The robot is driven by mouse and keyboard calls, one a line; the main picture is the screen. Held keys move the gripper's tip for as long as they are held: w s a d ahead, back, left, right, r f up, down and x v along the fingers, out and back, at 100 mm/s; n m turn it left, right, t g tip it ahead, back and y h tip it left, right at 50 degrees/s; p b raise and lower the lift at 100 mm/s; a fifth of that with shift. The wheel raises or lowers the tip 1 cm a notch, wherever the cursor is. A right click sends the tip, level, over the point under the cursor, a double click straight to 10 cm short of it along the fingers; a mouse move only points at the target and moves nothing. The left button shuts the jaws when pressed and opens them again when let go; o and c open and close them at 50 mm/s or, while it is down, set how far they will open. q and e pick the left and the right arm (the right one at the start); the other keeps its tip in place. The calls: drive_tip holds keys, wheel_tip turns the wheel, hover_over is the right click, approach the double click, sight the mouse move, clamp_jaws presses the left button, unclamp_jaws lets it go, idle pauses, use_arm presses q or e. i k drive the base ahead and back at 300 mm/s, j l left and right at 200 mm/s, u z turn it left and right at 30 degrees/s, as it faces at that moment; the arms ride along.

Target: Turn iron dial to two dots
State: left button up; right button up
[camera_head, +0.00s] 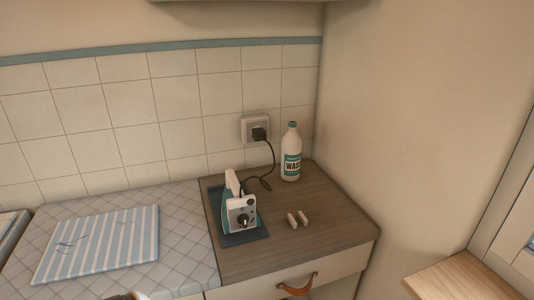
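The white and teal iron (230,187) stands on a dark blue mat (248,240) on the wooden counter. Its pale front face is turned toward me and carries a dark round dial (242,219). The dial's pointer and any dot marks are too small to read. A black cord runs from the iron to a plug (259,133) in the wall socket (248,124).
A white wash bottle (291,155) stands behind the iron to the right. Two small pale pegs (298,219) lie right of the mat. A striped cloth (98,243) lies on the tiled board (185,222). A drawer with a leather pull (298,286) is below.

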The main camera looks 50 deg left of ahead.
sight(243, 219)
drive_tip(key=u, duration=1.75)
